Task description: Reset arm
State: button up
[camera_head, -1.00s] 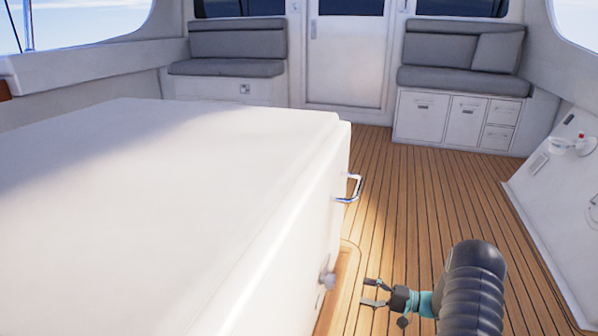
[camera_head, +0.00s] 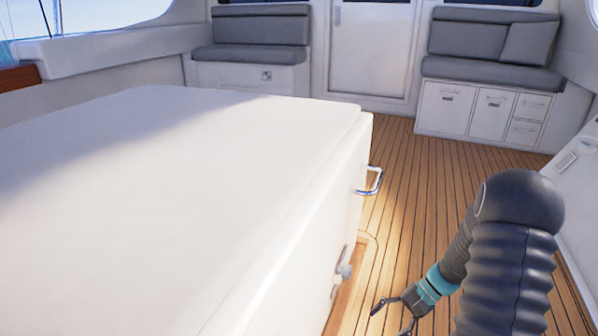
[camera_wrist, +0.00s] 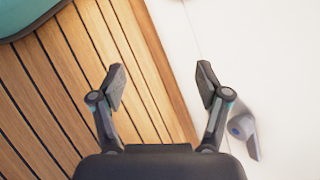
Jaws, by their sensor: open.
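My gripper (camera_head: 390,318) is low at the bottom right of the head view, above the plank floor and to the right of the white engine hatch (camera_head: 190,180). In the wrist view my gripper (camera_wrist: 160,80) is open, its two fingers spread with nothing between them. A metal handle (camera_head: 371,181) sticks out of the hatch's right side. A small grey latch knob (camera_head: 344,271) sits lower on that side. It also shows in the wrist view (camera_wrist: 243,127), just right of the right finger and apart from it as far as I can tell.
The teak floor (camera_head: 425,190) is clear along the hatch's right side. Grey cushioned seats (camera_head: 492,42) over white drawers stand at the back, either side of a closed white door (camera_head: 370,45). A white console (camera_head: 580,200) stands at the right edge.

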jog(key=s+a+r+n+t+h+p, duration=0.2)
jog(key=s+r, duration=0.4)
jog(key=r, duration=0.6)
jog(key=s+a+r+n+t+h+p, duration=0.2)
jog(key=s+r, duration=0.4)
jog(key=r, duration=0.7)
jog(key=s+a+r+n+t+h+p, duration=0.3)
jog(key=s+r+h+p, duration=0.1)
jog(key=r, duration=0.8)
jog(key=shift+s+r+t+h+p, duration=0.3)
jog(key=shift+s+t+h, duration=0.15)
jog(key=shift+s, duration=0.75)
